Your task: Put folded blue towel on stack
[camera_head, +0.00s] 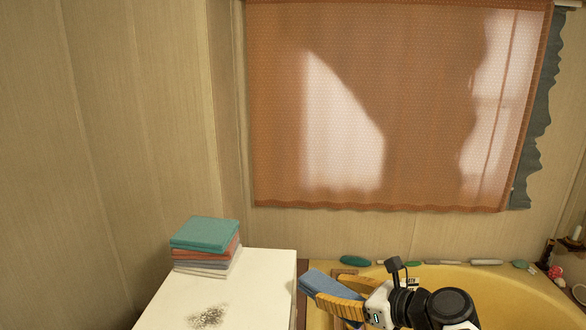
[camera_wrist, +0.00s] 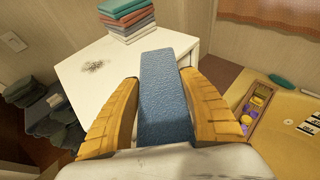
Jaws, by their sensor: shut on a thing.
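The folded blue towel (camera_wrist: 165,95) is between the two yellow fingers of my gripper (camera_wrist: 163,85), which is shut on it. In the head view the blue towel (camera_head: 325,293) is at my gripper (camera_head: 330,300), to the right of the white cabinet and over the tub side. The stack of folded towels (camera_head: 206,247) stands on the back left of the white cabinet top, with a teal towel on top and reddish and pale ones below. The stack also shows at the top of the wrist view (camera_wrist: 126,18), beyond the held towel and to its left.
The white cabinet (camera_head: 240,285) has a dark speckled patch near its front and bare room beside the stack. The yellow tub (camera_head: 500,285) is at right, with stones along its rim. A tray of small items (camera_wrist: 254,105) sits on the tub edge. A curtained window (camera_head: 390,110) is behind.

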